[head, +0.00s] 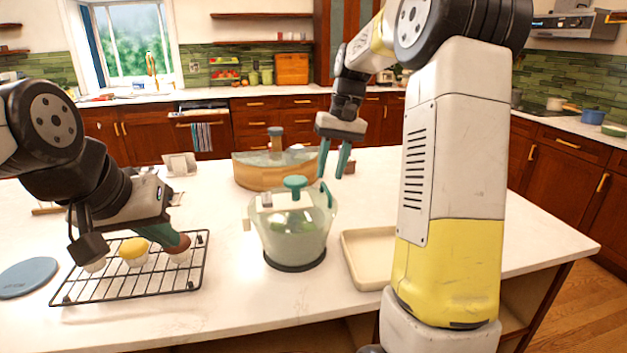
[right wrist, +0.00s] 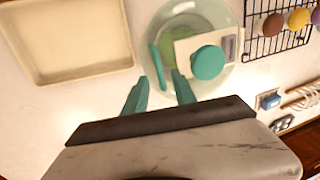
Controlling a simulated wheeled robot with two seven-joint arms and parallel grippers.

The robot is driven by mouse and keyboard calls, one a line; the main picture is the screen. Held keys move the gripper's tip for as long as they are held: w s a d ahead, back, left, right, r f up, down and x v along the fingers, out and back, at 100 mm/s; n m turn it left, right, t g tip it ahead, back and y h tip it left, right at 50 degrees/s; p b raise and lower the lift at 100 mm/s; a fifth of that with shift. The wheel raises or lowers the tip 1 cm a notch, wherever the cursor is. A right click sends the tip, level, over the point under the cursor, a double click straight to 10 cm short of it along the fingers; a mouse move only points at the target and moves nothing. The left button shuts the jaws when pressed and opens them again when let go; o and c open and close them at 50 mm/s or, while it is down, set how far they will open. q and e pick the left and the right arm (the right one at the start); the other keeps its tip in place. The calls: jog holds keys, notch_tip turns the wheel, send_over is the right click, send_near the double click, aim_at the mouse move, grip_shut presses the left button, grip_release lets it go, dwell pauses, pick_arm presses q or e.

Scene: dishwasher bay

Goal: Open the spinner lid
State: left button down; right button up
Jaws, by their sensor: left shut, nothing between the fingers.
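The spinner (head: 290,240) is a translucent pale green bowl on a dark base, standing upright on the white island with green contents. Its lid has a teal knob (head: 294,183) on top and a teal handle (head: 328,196) at the right side. The right wrist view shows the knob (right wrist: 208,62) and the handle (right wrist: 157,66). My right gripper (head: 331,176) is open, pointing down just above the handle; its fingers (right wrist: 160,92) are apart with nothing held. My left gripper (head: 174,237) is shut and empty, low over the wire rack by a brown-topped cupcake (head: 180,246).
The black wire rack (head: 150,290) holds several cupcakes, one yellow-topped (head: 133,250). A cream tray (head: 352,262) lies right of the spinner. A curved wooden case (head: 262,178) stands behind it. A blue disc (head: 27,277) lies at far left. The counter in front of the spinner is clear.

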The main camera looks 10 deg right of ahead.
jog(key=shift+a+f, duration=0.15)
jog(key=shift+f, duration=0.7)
jog(key=shift+a+f, duration=0.15)
jog(key=shift+f, duration=0.65)
jog(key=shift+c, duration=0.4)
grip_shut()
